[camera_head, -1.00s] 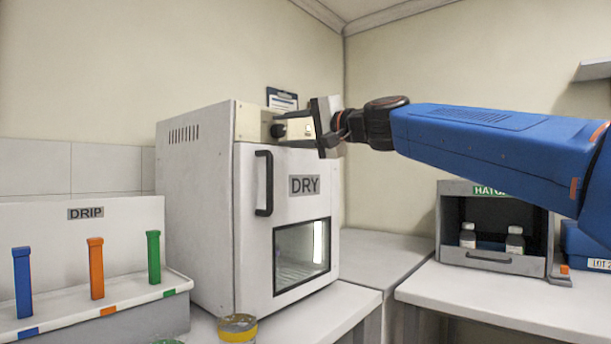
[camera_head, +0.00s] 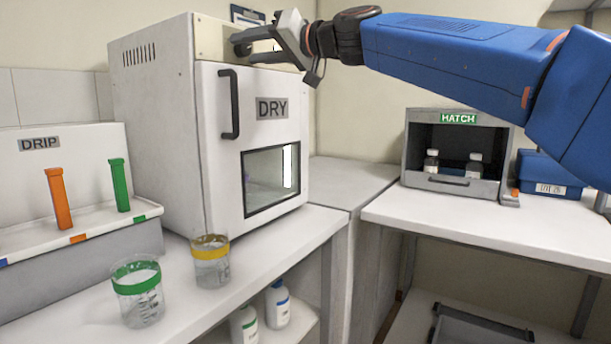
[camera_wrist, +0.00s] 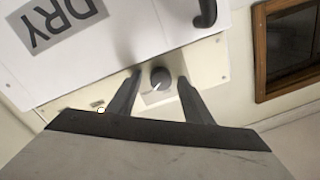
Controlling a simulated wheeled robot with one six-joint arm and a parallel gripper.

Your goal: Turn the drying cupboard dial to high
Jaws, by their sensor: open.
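The drying cupboard (camera_head: 160,120), a white box marked DRY, stands on the left bench with its door shut. Its dial (camera_wrist: 160,79) is a dark round knob with a pale pointer mark, on the cream control panel (camera_wrist: 205,65) above the door. My gripper (camera_wrist: 160,76) is open, with one dark finger on each side of the dial. Small gaps seem to show between the fingers and the knob; I cannot tell about contact. In the head view, my gripper (camera_head: 258,42) is at the panel and partly hides the dial. No dial setting labels can be read.
A black door handle (camera_head: 231,104) sticks out below the panel. Green-banded (camera_head: 138,290) and yellow-banded (camera_head: 210,260) beakers stand on the bench before the cupboard. The DRIP rack (camera_head: 75,230) is at left, the HATCH box (camera_head: 460,150) at right.

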